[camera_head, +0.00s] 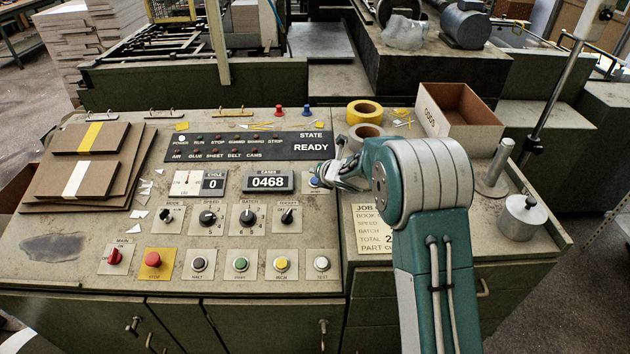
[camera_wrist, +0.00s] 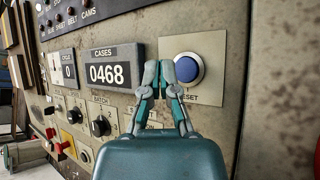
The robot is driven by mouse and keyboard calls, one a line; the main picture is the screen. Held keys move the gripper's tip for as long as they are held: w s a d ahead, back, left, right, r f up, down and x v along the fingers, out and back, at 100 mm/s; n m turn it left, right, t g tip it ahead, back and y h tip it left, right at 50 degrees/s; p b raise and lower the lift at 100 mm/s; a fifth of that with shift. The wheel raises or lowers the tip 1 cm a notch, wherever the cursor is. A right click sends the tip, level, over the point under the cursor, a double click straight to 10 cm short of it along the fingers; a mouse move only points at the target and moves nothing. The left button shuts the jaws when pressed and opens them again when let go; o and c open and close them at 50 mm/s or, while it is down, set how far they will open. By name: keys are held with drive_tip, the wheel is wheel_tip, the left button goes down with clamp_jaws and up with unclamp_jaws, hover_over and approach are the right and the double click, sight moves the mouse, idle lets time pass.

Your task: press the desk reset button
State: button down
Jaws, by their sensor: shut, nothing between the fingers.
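I cannot tell whether the tips touch the panel. In the head view my gripper (camera_head: 328,176) partly covers the reset button (camera_head: 315,182), right of the CASES counter.
The CASES counter (camera_head: 267,182) reads 0468 and the state display (camera_head: 311,146) reads READY. Dials and a row of other buttons, including a red stop button (camera_head: 153,260), lie below. Tape rolls (camera_head: 364,112) and an open carton (camera_head: 460,112) stand behind my arm.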

sight(315, 179)
drive_tip(key=shift+w+f, duration=0.25)
drive_tip(key=shift+f, duration=0.7)
idle(0.7)
drive_tip(key=shift+f, duration=0.35)
drive_tip(key=shift+d+f, duration=0.3)
drive_tip(key=shift+f, duration=0.6)
idle(1.0)
drive_tip(key=shift+s+d+r, duration=0.1)
drive_tip(key=shift+d+r, duration=0.05)
drive_tip(key=shift+r, duration=0.35)
drive_tip(key=r, duration=0.4)
drive_tip(key=shift+s+d, duration=0.35)
drive_tip(key=shift+s, duration=0.05)
drive_tip(key=shift+s+a+r, duration=0.15)
drive_tip(key=shift+a+r, duration=0.1)
drive_tip(key=shift+r, duration=0.35)
drive_tip(key=shift+a, duration=0.45)
